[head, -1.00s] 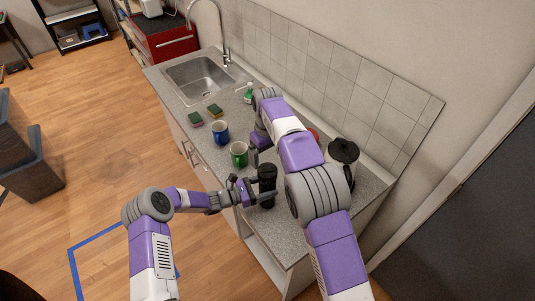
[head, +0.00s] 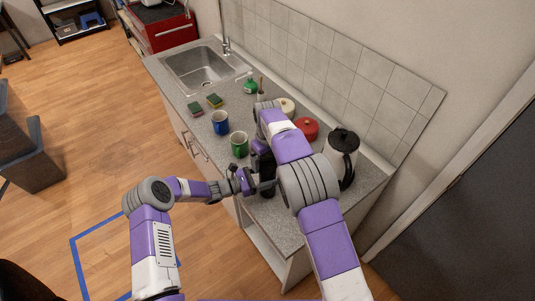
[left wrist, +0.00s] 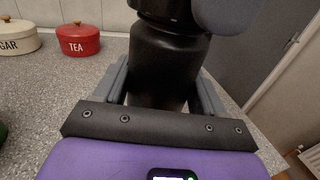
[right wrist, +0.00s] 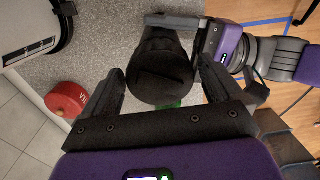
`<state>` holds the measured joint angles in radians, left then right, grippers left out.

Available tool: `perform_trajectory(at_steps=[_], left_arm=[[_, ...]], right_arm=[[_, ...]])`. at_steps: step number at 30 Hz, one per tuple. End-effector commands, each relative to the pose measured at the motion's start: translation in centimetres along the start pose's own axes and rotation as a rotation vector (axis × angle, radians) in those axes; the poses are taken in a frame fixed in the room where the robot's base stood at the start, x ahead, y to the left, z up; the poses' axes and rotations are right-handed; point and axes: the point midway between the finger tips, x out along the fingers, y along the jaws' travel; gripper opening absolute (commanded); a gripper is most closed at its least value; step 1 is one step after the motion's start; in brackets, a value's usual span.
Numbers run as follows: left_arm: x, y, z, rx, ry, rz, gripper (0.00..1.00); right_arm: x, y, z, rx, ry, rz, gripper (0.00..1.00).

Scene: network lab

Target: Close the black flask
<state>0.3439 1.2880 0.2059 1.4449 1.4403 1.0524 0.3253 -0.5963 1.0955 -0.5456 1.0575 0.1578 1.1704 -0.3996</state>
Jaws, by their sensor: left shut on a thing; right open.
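The black flask (head: 268,187) stands upright near the counter's front edge, partly hidden by my right arm in the head view. My left gripper (head: 247,183) is shut on the flask's body. In the left wrist view its fingers lie on both sides of the black body (left wrist: 165,65). My right gripper (right wrist: 160,78) is open above the flask, one finger on each side of its round black top (right wrist: 158,72). I cannot tell whether the fingers touch the top, or how tightly the top sits.
A green mug (head: 239,144) and a blue mug (head: 220,124) stand left of the flask. A black-and-white kettle (head: 342,155) and a red tea tin (head: 307,128) stand behind and to the right. Two sponges (head: 205,105) lie near the sink (head: 205,65).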

Motion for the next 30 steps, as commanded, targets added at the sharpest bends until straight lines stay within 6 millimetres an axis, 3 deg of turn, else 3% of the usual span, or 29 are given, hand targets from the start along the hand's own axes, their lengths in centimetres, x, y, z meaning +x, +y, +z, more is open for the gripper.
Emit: perform_trajectory(at_steps=[8,19,25,30], left_arm=[[-0.02,-0.05,-0.1,-0.001,0.002,-0.001,0.0],[-0.02,-0.05,-0.11,-0.001,0.002,-0.001,0.0],[-0.02,-0.05,-0.1,-0.001,0.002,-0.001,0.0],[-0.02,-0.05,-0.1,-0.001,0.002,-0.001,0.0]], right_arm=[[0.1,0.02,-0.01,0.0,0.001,0.0,0.93],[0.05,0.02,-0.02,0.0,0.001,0.0,0.37],[0.05,0.03,-0.03,0.097,0.002,0.0,0.36],[0.05,0.02,-0.04,0.394,0.002,0.0,0.36]])
